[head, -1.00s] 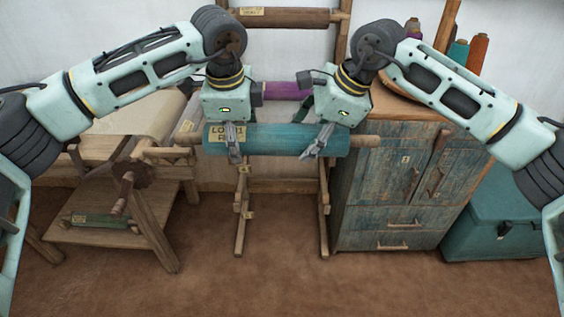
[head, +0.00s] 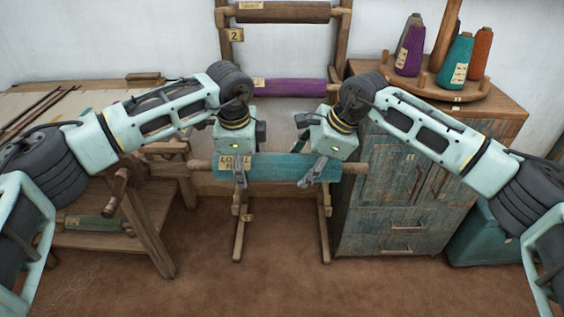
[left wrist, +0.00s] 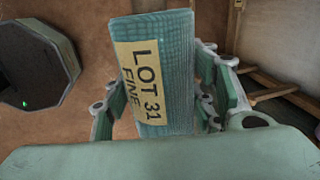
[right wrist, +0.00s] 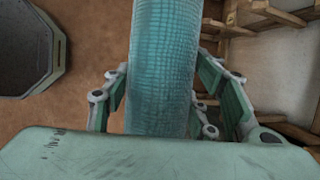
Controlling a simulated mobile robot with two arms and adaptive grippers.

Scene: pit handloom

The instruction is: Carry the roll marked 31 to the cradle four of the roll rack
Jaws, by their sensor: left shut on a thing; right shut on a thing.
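The teal roll (head: 272,167) has wooden ends and hangs level in front of the rack. Its label reads LOT 31 FINE in the left wrist view (left wrist: 143,82). My left gripper (head: 240,182) is shut on the roll near its labelled end. My right gripper (head: 308,181) is shut on it nearer the right end; the roll also shows between its fingers in the right wrist view (right wrist: 162,70). The wooden roll rack (head: 341,45) stands behind, with a dark brown roll (head: 283,12) at the top and a purple roll (head: 298,87) lower. The rack's lower part is partly hidden by the held roll and my arms.
A blue wooden cabinet (head: 388,220) stands close on the right, with thread cones (head: 456,62) on top. A teal chest (head: 478,235) is beside it. The wooden loom frame (head: 150,230) is on the left. Brown floor in front is clear.

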